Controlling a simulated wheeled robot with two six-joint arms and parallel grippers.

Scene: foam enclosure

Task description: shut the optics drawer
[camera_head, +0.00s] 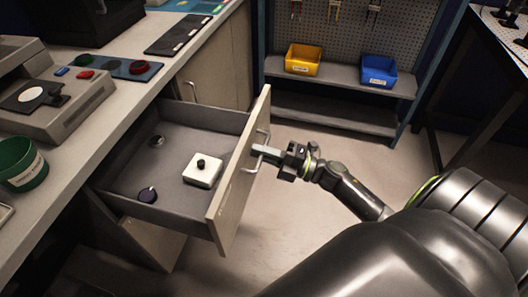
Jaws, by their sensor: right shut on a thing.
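The optics drawer (235,185) stands pulled out from the bench, its front panel facing right. My right gripper (264,153) is at the outer face of the drawer front, shut on the drawer handle (253,163). The fingertips partly hide the handle. My left gripper does not show.
The bench top (75,133) carries a grey instrument (50,95), a green cup (20,164) and flat trays. A rack at the back holds a yellow bin (303,59) and a blue bin (379,71). The floor (300,210) right of the drawer is clear apart from my arm.

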